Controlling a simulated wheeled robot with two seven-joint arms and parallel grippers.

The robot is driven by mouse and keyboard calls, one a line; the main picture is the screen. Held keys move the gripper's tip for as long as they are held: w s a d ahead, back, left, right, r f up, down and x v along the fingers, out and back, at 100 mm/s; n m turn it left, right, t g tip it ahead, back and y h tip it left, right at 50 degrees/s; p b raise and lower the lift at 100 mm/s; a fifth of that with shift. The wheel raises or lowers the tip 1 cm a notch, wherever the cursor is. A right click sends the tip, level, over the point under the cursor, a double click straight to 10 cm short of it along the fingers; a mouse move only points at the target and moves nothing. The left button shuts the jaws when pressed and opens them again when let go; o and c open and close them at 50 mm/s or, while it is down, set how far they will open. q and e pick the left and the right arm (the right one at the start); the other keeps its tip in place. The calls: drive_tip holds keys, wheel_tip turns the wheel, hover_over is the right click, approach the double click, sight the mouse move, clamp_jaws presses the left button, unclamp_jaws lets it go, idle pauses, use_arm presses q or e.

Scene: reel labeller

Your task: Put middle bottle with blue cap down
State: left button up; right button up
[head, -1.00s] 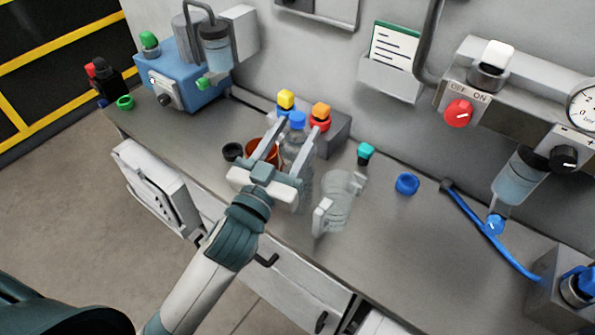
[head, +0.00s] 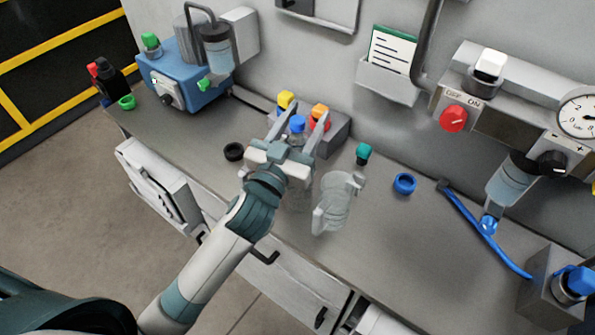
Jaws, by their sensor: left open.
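The bottle with the blue cap (head: 297,123) stands on the bench in the head view, in front of a grey block. Its clear body is mostly hidden by my left gripper, but the lower part shows faintly below. My left gripper (head: 303,117) is open, with one finger on each side of the bottle's top. I cannot tell whether either finger touches it. My right gripper is out of view.
Yellow (head: 286,99) and orange (head: 320,110) caps sit by the grey block (head: 338,134). A clear vessel (head: 338,200) stands close to the right. A black ring (head: 233,151), teal-capped piece (head: 363,153) and blue ring (head: 404,183) lie nearby.

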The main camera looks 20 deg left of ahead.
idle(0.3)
use_arm(q)
clamp_jaws()
drive_tip(key=shift+s+f, duration=0.1)
drive_tip(key=shift+f, duration=0.2)
idle(0.9)
drive_tip(key=shift+r, duration=0.15)
